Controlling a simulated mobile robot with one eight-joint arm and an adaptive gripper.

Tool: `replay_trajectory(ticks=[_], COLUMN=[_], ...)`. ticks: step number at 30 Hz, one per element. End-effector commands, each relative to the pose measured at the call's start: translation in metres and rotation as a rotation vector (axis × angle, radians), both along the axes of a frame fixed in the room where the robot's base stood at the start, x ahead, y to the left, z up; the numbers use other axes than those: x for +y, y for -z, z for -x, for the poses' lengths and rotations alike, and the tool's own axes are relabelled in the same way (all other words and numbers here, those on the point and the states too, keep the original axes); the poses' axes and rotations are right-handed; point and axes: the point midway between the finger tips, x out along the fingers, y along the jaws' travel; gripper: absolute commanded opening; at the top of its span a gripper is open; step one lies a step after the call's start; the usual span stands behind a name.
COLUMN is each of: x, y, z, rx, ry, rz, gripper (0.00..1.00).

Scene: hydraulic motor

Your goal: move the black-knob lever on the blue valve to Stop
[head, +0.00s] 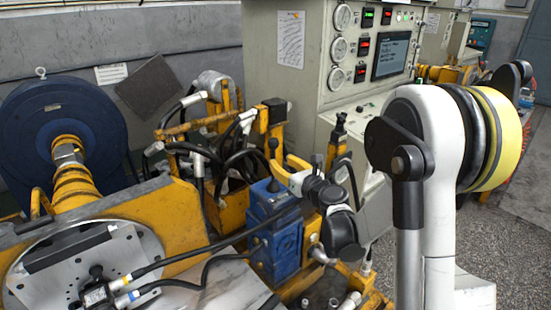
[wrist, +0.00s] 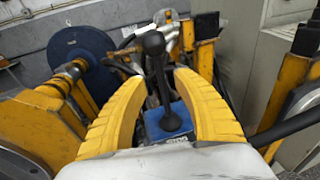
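The blue valve (head: 275,228) stands in the middle of the head view and shows between my fingers in the wrist view (wrist: 153,128). Its black-knob lever (wrist: 153,43) rises from a round black base on the valve, with the knob tilted slightly left in the wrist view. The knob also shows in the head view (head: 273,144). My gripper (wrist: 159,80) is open, with one yellow finger on each side of the lever; gaps show between the fingers and the shaft. In the head view my gripper (head: 287,170) is beside the lever, partly hidden by my wrist. No Stop marking is readable.
Black hoses (head: 205,250) cross left of the valve. Yellow frame parts (head: 190,205) and a blue wheel (head: 60,130) stand farther left.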

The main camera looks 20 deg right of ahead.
Motion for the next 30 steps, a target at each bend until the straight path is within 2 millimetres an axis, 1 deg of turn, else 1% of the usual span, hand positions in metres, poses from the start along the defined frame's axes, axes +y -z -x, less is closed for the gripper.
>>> replay_trajectory(ticks=[1,3,6,9,14,26,29,30], x=[-0.003,-0.006,-0.009,-0.011,-0.011,-0.011,-0.004,0.002], y=[-0.001,-0.002,-0.004,-0.005,-0.005,-0.005,-0.009,-0.012], z=[0.012,0.026,0.041,0.052,0.057,0.057,0.06,0.063], rx=[0.0,0.0,0.0,0.0,0.0,0.0,0.003,0.005], ry=[0.001,0.003,0.001,0.002,0.0,-0.001,-0.021,-0.038], rz=[-0.001,0.0,0.0,0.0,0.0,0.004,0.064,0.117], gripper=[0.35,0.35,0.35,0.35,0.35,0.35,0.35,0.35])
